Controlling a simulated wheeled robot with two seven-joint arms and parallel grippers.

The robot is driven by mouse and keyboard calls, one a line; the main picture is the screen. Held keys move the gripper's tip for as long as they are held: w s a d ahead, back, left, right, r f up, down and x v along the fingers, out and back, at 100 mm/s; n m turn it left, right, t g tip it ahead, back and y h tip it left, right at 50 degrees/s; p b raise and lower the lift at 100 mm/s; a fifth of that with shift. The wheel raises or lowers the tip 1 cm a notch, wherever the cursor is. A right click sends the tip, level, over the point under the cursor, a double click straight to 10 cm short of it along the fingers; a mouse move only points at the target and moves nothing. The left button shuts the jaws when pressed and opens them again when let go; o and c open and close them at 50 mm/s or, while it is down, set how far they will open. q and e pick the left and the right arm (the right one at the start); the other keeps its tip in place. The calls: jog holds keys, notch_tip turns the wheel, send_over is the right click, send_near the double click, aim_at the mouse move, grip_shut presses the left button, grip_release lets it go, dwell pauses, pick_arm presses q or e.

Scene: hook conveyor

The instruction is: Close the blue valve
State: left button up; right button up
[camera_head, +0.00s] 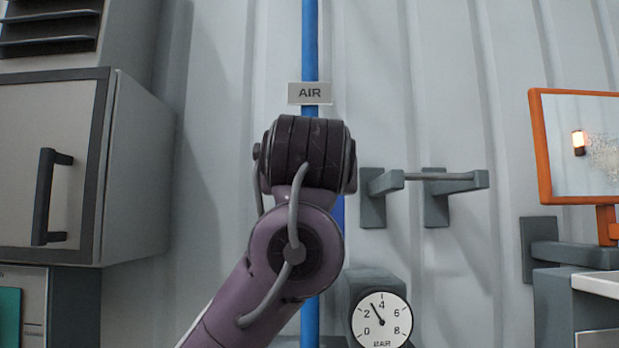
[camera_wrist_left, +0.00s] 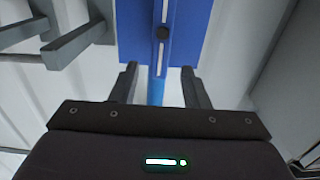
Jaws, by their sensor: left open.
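In the left wrist view a blue valve (camera_wrist_left: 185,30) shows as a broad flat blue plate. A narrow bar with a white stripe and a dark round knob (camera_wrist_left: 163,32) lies across its middle, in line with the blue pipe (camera_wrist_left: 156,92). My left gripper (camera_wrist_left: 159,70) is open, its fingers apart on either side of the pipe; I see no contact. In the head view the blue pipe (camera_head: 310,40) runs upright behind my purple arm, which hides the valve and the left gripper. My right gripper is not in view.
An AIR sign (camera_head: 310,93) sits on the pipe. A round gauge (camera_head: 381,320) below right has its needle between 2 and 4.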

pick_arm(q)
jog(key=w+p, duration=0.2)
jog(key=w, duration=0.3)
jog(key=shift+w+p, duration=0.15)
jog(key=shift+p, duration=0.2)
grip_shut()
